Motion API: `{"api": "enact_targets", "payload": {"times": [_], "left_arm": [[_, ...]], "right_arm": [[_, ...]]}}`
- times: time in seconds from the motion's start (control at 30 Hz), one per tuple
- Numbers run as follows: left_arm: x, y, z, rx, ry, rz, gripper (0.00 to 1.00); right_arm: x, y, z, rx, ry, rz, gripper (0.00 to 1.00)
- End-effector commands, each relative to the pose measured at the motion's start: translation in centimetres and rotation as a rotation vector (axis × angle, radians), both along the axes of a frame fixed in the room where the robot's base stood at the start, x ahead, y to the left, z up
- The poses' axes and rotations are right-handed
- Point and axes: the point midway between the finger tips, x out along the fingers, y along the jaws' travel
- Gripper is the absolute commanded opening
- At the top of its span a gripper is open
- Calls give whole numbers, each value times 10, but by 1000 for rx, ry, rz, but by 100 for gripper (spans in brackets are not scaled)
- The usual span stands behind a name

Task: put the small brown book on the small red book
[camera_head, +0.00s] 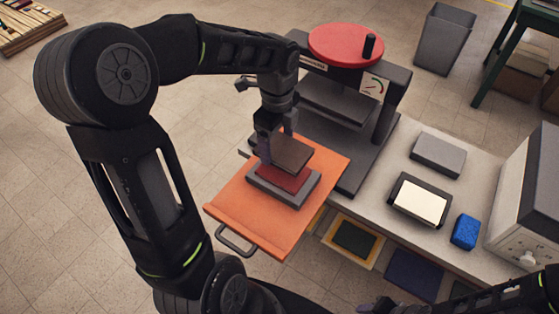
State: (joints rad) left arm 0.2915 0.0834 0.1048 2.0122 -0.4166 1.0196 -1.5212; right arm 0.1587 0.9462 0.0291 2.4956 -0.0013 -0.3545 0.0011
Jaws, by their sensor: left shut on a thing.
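My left gripper (276,146) is shut on the small brown book (293,155), gripping it near its upper left end. The brown book is roughly level over the small red book (284,180) and hides its far part. I cannot tell whether the two touch. The red book lies on a grey block (290,199), which rests on an orange tray (240,212) with a dark handle at its front. Part of my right arm (495,298) shows at the bottom right. A dark part at the bottom edge may be my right gripper (383,305), and its jaws are unclear.
A press with a red wheel (346,45) stands behind the tray. On the grey bench (385,222) are a grey block (438,154), a pale-topped pad (420,199) and a blue block (466,231). A machine (530,200) stands at right. Framed pieces lie below the bench.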

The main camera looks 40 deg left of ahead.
Motion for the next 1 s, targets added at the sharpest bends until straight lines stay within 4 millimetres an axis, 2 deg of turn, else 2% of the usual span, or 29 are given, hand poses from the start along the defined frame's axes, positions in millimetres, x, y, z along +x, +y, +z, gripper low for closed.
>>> {"api": "enact_targets", "payload": {"times": [0.1, 0.2, 0.53, 0.8, 1.0], "left_arm": [[-1, 0, -21, -1, 3, -1, 34], [0, 0, -30, 0, 0, 0, 34], [0, 0, -33, 0, 0, 1, 34], [0, 0, -66, -1, 2, 1, 34], [0, 0, -68, 1, -1, 1, 34]], "right_arm": [[0, 0, 1, 0, 0, 0, 36], [0, 0, 2, 0, 0, 0, 36], [0, 0, 2, 0, 0, 0, 36], [0, 0, 3, 0, 0, 0, 36], [0, 0, 3, 0, 0, 0, 36]]}}
